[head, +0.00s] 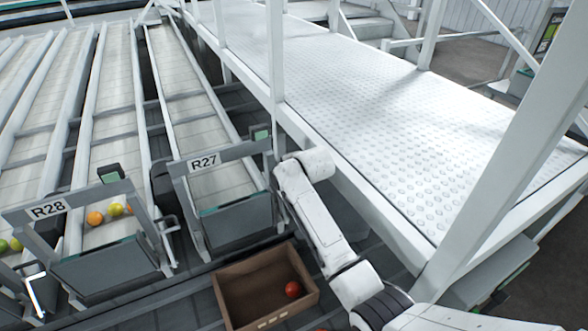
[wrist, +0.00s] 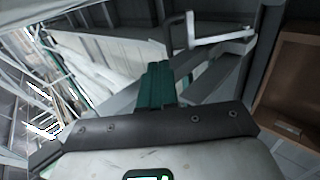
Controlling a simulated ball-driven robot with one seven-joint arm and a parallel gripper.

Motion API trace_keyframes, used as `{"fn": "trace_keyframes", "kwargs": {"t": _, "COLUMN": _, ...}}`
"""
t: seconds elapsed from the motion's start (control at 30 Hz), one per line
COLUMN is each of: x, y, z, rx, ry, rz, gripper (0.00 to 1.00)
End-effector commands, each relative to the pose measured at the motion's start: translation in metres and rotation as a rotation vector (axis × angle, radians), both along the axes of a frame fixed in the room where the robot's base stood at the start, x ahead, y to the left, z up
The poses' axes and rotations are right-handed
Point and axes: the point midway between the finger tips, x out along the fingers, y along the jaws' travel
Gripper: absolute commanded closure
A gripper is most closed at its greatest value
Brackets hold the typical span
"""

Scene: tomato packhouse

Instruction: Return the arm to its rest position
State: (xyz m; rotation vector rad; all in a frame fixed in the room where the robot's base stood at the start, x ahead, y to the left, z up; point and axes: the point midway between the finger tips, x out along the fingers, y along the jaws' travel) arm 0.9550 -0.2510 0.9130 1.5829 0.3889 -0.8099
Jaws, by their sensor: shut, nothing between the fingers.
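My white arm (head: 322,222) reaches up from the lower right, bent at its top beside the R27 lane. My gripper (wrist: 158,82) shows in the wrist view as two dark green fingers close together, shut with nothing between them. In the head view I cannot make out the fingers; the arm's end is turned away or hidden.
A brown crate (head: 228,308) with a red tomato (head: 292,289) stands left of my arm; the crate (wrist: 278,100) also shows at the wrist view's right edge. The R27 chute end (head: 240,222) and R28 chute end (head: 112,272) stand left. A raised walkway (head: 370,120) with white posts lies right.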

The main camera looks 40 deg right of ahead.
Motion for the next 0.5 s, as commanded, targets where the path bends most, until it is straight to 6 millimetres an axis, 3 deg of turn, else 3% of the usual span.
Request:
{"fn": "trace_keyframes", "kwargs": {"t": 0.2, "x": -0.021, "y": 0.007, "z": 0.025, "rx": 0.0, "ry": -0.002, "rz": 0.001, "gripper": 1.0}}
{"fn": "trace_keyframes", "kwargs": {"t": 0.5, "x": -0.035, "y": 0.01, "z": 0.042, "rx": 0.001, "ry": 0.001, "rz": 0.001, "gripper": 1.0}}
